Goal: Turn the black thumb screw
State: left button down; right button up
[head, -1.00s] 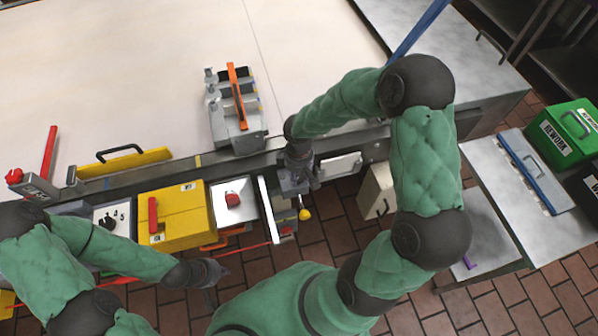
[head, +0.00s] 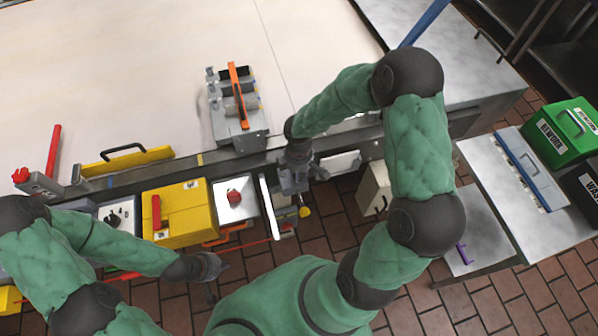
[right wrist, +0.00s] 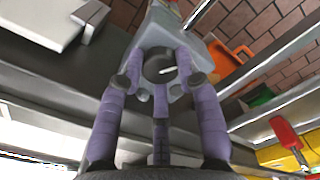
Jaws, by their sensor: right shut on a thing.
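The black thumb screw (right wrist: 160,67) is a round dark knob with a white mark on its face, seen in the right wrist view on a grey metal block (right wrist: 190,47). My right gripper (right wrist: 163,75) has its purple fingers closed on either side of the knob. In the head view my right gripper (head: 292,182) is at the front edge of the large table, and the screw is hidden there. My left gripper (head: 211,285) hangs low over the floor, apart from the screw; its fingers are too small and dark to read.
A grey fixture with an orange handle (head: 237,90) stands on the cream table (head: 150,60). Along the front edge are a yellow box (head: 185,222), a red knob on a white panel (head: 233,196) and a yellow ball (head: 305,212). A green box (head: 562,135) stands right.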

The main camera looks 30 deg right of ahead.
jog(key=shift+w, duration=0.1)
jog(key=o, duration=1.1)
jog(key=shift+o, duration=0.2)
jog(key=shift+r, duration=0.1)
notch_tip(320, 180, up, 12)
